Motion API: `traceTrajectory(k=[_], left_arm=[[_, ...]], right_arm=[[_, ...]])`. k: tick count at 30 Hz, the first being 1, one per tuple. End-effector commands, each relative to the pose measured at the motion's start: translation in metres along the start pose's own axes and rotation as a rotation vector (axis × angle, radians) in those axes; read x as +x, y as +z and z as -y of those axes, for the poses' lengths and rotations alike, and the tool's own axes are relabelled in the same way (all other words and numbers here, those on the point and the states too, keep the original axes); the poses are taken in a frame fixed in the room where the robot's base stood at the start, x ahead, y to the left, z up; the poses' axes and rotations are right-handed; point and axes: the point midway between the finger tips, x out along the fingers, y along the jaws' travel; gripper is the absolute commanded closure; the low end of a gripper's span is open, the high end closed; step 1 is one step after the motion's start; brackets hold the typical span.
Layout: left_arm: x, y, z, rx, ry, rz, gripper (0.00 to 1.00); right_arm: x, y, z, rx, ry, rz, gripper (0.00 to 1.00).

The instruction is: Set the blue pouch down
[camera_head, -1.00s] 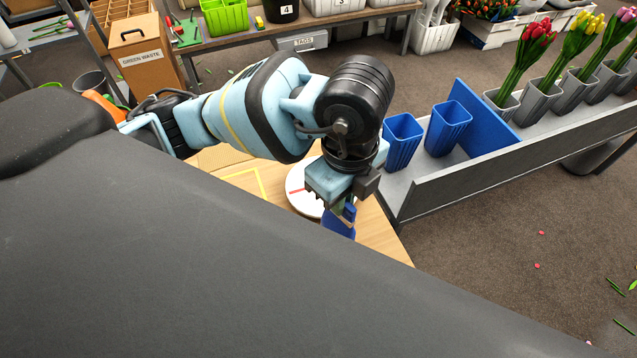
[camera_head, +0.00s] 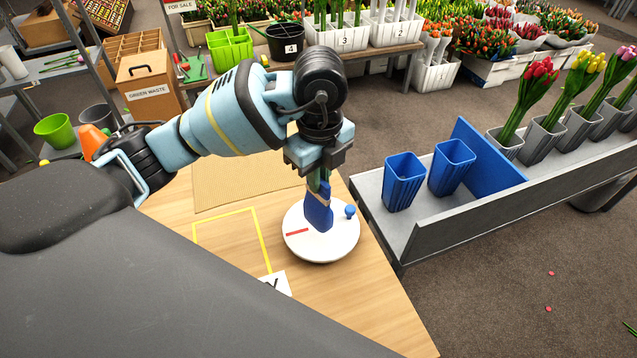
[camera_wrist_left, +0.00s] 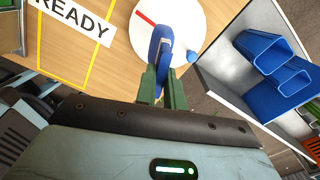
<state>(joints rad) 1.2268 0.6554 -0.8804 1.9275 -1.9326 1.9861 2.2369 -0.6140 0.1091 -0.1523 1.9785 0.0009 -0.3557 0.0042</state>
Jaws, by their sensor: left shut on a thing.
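My left gripper (camera_head: 318,184) points down with its green fingers shut on the blue pouch (camera_head: 318,214). The pouch hangs upright below the fingers, and it also shows edge-on in the left wrist view (camera_wrist_left: 160,44). It is over the white round disc (camera_head: 340,245), which has a red line and a small blue knob. I cannot tell whether the pouch's lower end touches the disc. A yellow outline (camera_head: 262,240) lies on the wooden table left of the disc, with a white READY card (camera_wrist_left: 73,18) at its edge. My right gripper is not in view.
The wooden table (camera_head: 375,315) is bare in front of the disc. A grey trough (camera_head: 420,238) with two blue vases (camera_head: 403,182) and a blue divider stands close on the right. A ribbed mat (camera_head: 230,182) lies behind the outline.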

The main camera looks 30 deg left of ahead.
Motion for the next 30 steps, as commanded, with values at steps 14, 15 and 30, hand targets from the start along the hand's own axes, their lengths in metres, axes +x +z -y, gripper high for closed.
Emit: traceTrajectory(k=[14,15,30], left_arm=[[0.033,0.011,0.005,0.0,0.002,0.001,1.0],[0.035,0.011,0.006,0.001,0.0,0.0,1.0],[0.039,0.011,0.006,0.001,-0.002,0.002,0.79]], right_arm=[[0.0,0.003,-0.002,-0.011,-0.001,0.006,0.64],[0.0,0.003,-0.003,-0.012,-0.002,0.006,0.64],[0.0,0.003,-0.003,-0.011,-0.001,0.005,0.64]])
